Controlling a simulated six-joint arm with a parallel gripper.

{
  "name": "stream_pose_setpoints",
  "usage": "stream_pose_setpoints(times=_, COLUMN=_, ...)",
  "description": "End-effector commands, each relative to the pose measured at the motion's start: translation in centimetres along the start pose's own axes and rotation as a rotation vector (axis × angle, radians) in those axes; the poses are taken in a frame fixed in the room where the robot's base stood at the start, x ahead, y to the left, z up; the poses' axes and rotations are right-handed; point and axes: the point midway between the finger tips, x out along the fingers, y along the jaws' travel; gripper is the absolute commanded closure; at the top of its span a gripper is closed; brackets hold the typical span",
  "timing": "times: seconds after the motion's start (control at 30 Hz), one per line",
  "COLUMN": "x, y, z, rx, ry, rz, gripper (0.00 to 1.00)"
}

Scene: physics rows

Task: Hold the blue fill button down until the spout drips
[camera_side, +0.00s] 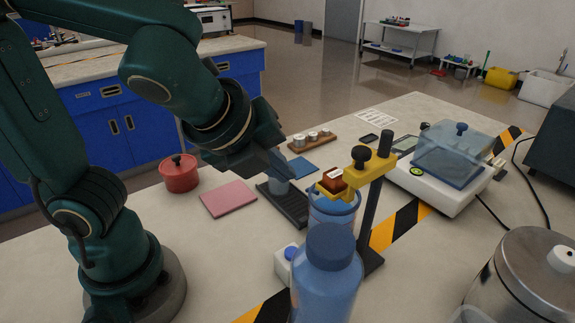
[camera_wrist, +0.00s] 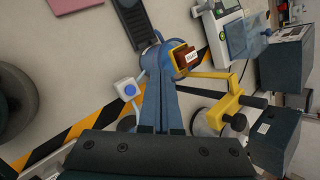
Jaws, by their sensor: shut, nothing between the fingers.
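The blue fill button (camera_side: 291,252) sits on a small white box beside the clamp stand. In the wrist view the blue button (camera_wrist: 130,90) lies just left of my fingers, with a gap between. My gripper (camera_side: 283,172) is shut and empty, held above the dark slotted tray and behind the button box. Its blue-grey fingers (camera_wrist: 160,75) run up the middle of the wrist view. A yellow clamp (camera_side: 365,175) holds a small brown labelled container (camera_side: 333,180) above a blue vessel (camera_side: 335,211). I cannot pick out the spout or any drip.
A large blue bottle (camera_side: 328,275) stands in front, close to the button box. A dark stand post (camera_side: 372,215) rises beside it. A balance with a clear cover (camera_side: 455,150) is at the right. A red pot (camera_side: 180,174) and pink pad (camera_side: 228,198) lie left.

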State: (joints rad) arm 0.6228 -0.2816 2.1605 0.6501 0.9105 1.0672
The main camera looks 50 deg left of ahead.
Motion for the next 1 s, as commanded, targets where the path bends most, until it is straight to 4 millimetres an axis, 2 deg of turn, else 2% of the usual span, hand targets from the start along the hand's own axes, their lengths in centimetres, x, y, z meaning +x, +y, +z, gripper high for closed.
stream_pose_setpoints(times=0.1, x=0.0, y=-0.6, z=-2.0, rx=0.107, ry=0.023, rz=-0.018, gripper=1.0)
stream_pose_setpoints(times=0.23, x=-0.1, y=-0.5, z=-3.3, rx=0.152, ry=0.043, rz=-0.019, gripper=1.0)
stream_pose_setpoints(times=0.73, x=0.1, y=-0.3, z=-3.7, rx=0.157, ry=0.048, rz=-0.02, gripper=1.0)
stream_pose_setpoints(times=1.0, x=2.4, y=1.2, z=-4.8, rx=0.163, ry=0.049, rz=-0.015, gripper=1.0)
